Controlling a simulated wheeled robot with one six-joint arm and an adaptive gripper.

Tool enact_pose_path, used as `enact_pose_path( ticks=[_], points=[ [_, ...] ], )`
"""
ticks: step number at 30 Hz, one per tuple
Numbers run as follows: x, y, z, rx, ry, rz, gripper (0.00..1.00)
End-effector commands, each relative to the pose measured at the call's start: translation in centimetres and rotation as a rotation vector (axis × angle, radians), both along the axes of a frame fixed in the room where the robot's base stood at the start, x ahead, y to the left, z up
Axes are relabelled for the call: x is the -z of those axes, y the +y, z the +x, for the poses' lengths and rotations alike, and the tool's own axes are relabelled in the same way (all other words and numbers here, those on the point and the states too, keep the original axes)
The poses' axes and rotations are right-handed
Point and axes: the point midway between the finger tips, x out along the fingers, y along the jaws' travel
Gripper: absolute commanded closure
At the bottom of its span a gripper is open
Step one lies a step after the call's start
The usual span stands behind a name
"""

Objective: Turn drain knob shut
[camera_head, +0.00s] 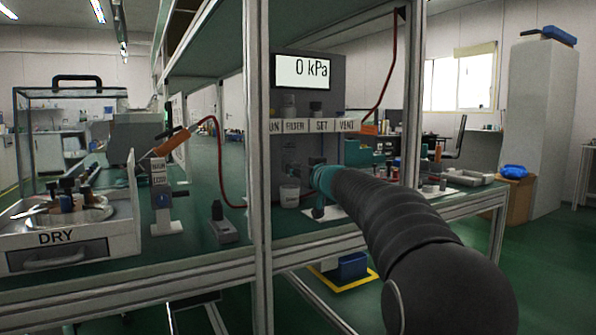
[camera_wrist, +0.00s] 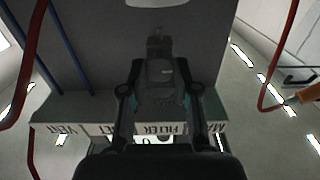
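My gripper (camera_head: 318,178) is at the front of the grey panel unit (camera_head: 340,88), below its label strip. The unit's display (camera_head: 302,71) reads 0 kPa. In the wrist view, which is upside down, my gripper (camera_wrist: 159,68) has its two fingers spread apart. A dark fitting (camera_wrist: 158,75) on the panel shows between them; I cannot tell whether it is the drain knob or whether the fingers touch it. In the head view my gripper and arm hide that part of the panel. A small white cup (camera_head: 289,194) stands just left of my gripper.
A label strip (camera_head: 295,126) crosses the unit above my gripper. An aluminium post (camera_head: 257,160) stands to the left. A red hose (camera_head: 220,160) runs to an orange-handled tool (camera_head: 171,142) on a stand. A tray marked DRY (camera_head: 110,240) sits at far left.

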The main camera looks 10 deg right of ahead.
Motion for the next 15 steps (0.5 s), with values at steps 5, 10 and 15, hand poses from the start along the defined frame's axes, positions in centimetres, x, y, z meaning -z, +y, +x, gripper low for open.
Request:
enact_pose_path(
  ticks=[5,10,15],
  points=[
    [0.01,0.01,-0.01,0.0,0.002,0.005,1.0],
    [0.07,0.0,-0.01,0.0,0.012,0.039,1.0],
    [0.14,-0.02,-0.03,0.001,0.039,0.125,1.0]
  ],
)
